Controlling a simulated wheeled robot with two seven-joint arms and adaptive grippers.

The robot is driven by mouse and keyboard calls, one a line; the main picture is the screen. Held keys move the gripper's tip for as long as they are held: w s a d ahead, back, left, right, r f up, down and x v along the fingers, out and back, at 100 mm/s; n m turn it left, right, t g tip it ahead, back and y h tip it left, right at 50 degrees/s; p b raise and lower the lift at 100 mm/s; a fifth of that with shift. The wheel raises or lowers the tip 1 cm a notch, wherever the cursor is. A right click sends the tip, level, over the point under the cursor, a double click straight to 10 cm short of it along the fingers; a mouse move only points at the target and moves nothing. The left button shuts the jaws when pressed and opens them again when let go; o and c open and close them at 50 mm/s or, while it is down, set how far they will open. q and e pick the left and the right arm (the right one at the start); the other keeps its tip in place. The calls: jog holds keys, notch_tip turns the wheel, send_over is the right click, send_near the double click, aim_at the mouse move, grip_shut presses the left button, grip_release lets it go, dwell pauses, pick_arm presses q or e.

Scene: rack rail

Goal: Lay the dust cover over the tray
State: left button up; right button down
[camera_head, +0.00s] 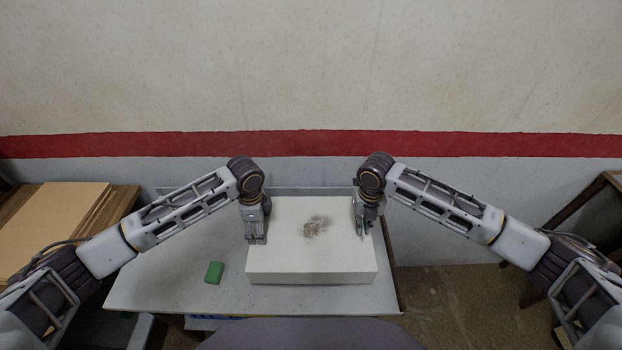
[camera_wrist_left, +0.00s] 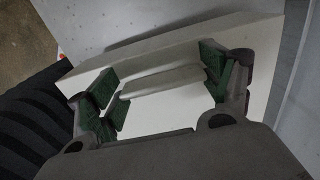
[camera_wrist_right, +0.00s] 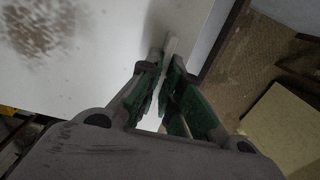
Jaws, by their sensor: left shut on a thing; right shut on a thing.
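The dust cover (camera_head: 285,245) is a white box-like shape with a brown smudge on its top, lying level on the table. My left gripper (camera_head: 256,238) is at its left side; in the left wrist view its green-padded fingers stand wide apart, at the two ends of a raised white bar (camera_wrist_left: 165,82) on the cover. My right gripper (camera_head: 363,228) is at its right side, its fingers close together on a thin white upright piece (camera_wrist_right: 170,48) of the cover. I make out no tray; anything under the cover is hidden.
A green block (camera_head: 214,272) lies on the grey table (camera_head: 150,285), left of the cover. Brown boards (camera_head: 60,225) are stacked at the left. A wall with a red stripe (camera_head: 310,144) stands behind. The table's right edge is close to the cover.

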pick_arm(q)
jog(key=shift+f+b, duration=1.75)
pick_arm(e)
jog(key=shift+f, duration=1.8)
pick_arm(q)
jog(key=shift+r, duration=0.25)
pick_arm(e)
jog(key=shift+r, duration=0.3)
pick_arm(q)
jog(key=s+r, duration=0.2)
jog(key=r, duration=0.9)
jog(key=s+r, duration=0.3)
jog(key=r, duration=0.7)
jog(key=shift+s+r, duration=0.35)
jog(key=shift+r, duration=0.05)
pick_arm(e)
jog(key=s+r, duration=0.2)
jog(key=r, duration=0.9)
jog(key=s+r, duration=0.3)
jog(key=r, duration=0.7)
jog(key=shift+s+r, duration=0.35)
pick_arm(q)
jog(key=shift+a, duration=0.1)
pick_arm(e)
jog(key=shift+a, duration=0.1)
